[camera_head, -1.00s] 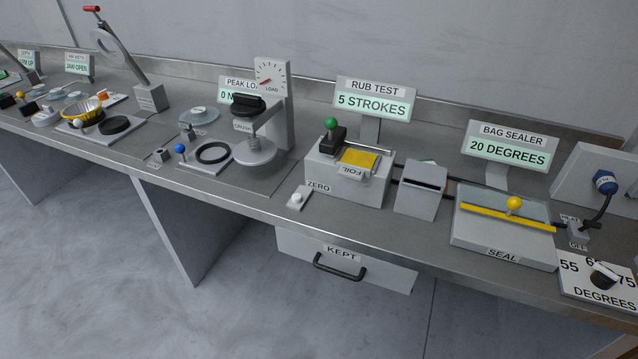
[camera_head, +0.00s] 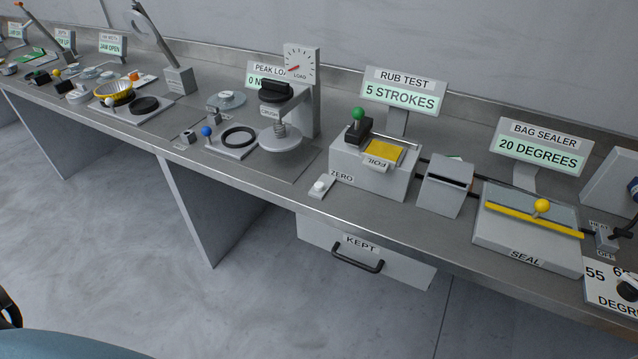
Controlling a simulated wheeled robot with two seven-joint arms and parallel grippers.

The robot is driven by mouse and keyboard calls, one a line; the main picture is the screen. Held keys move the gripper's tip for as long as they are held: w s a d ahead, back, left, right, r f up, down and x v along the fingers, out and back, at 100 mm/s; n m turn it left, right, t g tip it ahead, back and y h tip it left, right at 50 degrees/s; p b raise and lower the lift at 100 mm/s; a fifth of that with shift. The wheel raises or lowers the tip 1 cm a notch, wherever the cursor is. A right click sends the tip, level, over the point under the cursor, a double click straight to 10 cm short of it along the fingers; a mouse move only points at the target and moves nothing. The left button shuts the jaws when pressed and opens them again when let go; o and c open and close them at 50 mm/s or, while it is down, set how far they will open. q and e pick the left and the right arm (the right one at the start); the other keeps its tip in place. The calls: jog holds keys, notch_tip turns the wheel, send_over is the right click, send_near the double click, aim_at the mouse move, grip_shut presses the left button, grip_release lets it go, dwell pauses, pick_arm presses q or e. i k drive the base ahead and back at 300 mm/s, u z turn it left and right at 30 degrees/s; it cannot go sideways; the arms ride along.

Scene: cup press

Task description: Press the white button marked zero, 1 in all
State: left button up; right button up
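The white button (camera_head: 319,186) is a small round knob on a light grey base near the bench's front edge. The rub test display (camera_head: 401,95) above reads 5 STROKES.
The grey bench (camera_head: 262,185) runs from upper left to lower right. The cup press (camera_head: 284,110) stands left of the button. The bag sealer (camera_head: 525,230) is to the right. A KEPT drawer (camera_head: 366,252) is below. The floor in front is clear.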

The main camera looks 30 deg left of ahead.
aim_at(319, 186)
jog(key=k, duration=1.35)
jog(key=z, duration=0.25)
jog(key=i, duration=0.45)
jog(key=z, duration=0.55)
jog(key=i, duration=1.3)
jog(key=u, duration=0.95)
jog(key=i, duration=0.6)
jog(key=u, duration=0.55)
